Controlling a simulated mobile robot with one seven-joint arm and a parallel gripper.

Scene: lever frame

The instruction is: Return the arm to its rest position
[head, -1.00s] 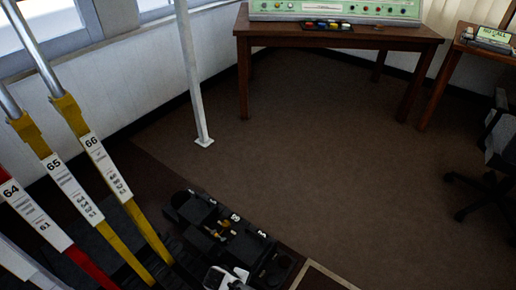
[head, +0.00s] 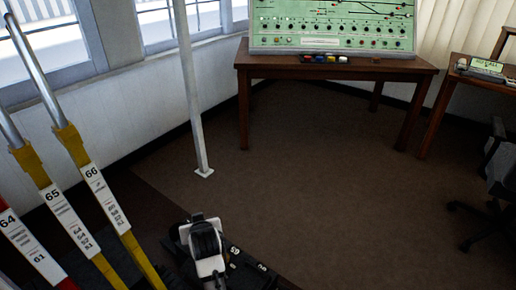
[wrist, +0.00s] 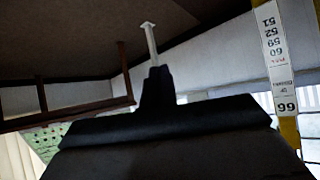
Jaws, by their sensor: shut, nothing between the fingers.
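My gripper (wrist: 158,78) shows in the wrist view as a dark silhouette, its fingers together with nothing held between them. Part of my white and black arm (head: 207,252) stands at the bottom middle of the head view, in front of the black lever base (head: 245,272). The yellow lever 66 (head: 105,195) and yellow lever 65 (head: 68,218) lean to the left of the arm, apart from it. Lever 66 also shows at the right of the wrist view (wrist: 275,50), upside down. The red lever 64 (head: 28,247) is partly cut off at the left edge.
A white post (head: 190,100) rises from the floor behind the levers. A wooden table (head: 335,68) with a green signal panel (head: 330,32) stands at the back. A black chair (head: 495,195) is at the right edge. The brown carpet (head: 330,180) between is clear.

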